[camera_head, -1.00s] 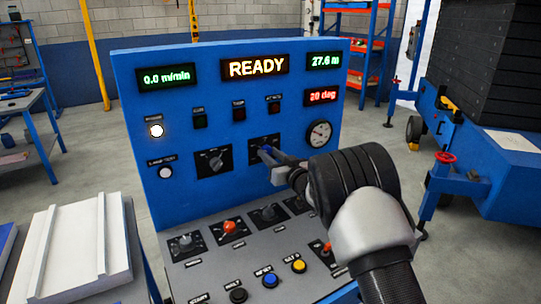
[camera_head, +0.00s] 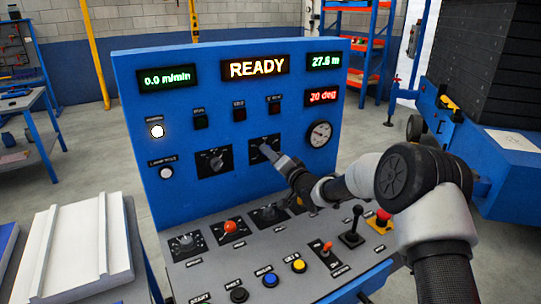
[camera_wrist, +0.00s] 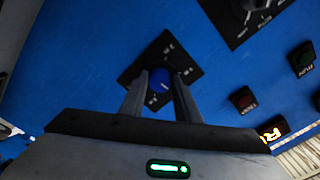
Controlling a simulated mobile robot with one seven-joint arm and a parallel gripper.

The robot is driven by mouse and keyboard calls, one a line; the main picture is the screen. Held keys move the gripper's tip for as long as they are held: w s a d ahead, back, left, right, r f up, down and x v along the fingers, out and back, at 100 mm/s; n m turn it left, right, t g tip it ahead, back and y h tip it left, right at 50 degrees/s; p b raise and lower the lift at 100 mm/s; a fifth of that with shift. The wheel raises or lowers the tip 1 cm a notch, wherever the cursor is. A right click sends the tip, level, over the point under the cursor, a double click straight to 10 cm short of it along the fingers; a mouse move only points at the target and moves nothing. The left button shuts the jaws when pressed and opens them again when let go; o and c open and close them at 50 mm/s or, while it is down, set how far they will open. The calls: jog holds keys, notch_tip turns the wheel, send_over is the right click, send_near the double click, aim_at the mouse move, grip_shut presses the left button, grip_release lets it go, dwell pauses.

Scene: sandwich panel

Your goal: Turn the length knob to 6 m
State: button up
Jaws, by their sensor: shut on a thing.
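The knob on the right-hand black plate (camera_head: 256,157) of the blue upright panel is mostly hidden by my gripper (camera_head: 267,150) in the head view. In the wrist view it is a round blue knob (camera_wrist: 160,77) with a pale pointer line. It sits on a dark plate (camera_wrist: 184,62) with small white markings, some hidden by the fingers. My gripper (camera_wrist: 161,86) has one finger on each side of the knob and is shut on it. I cannot tell for sure which marking the pointer faces.
A second dial (camera_head: 215,161) is to the left on the panel; above are small dark buttons and lit displays, including READY (camera_head: 255,67). Below, the sloped grey desk (camera_head: 215,262) carries knobs, levers, coloured buttons and a red emergency stop (camera_head: 381,219) under my arm.

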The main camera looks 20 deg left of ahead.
jog(key=shift+m, duration=0.6)
jog(key=o, duration=1)
jog(key=p+v, duration=0.1)
jog(key=v, duration=1.6)
jog(key=shift+s+d, duration=0.1)
jog(key=shift+s, duration=0.15)
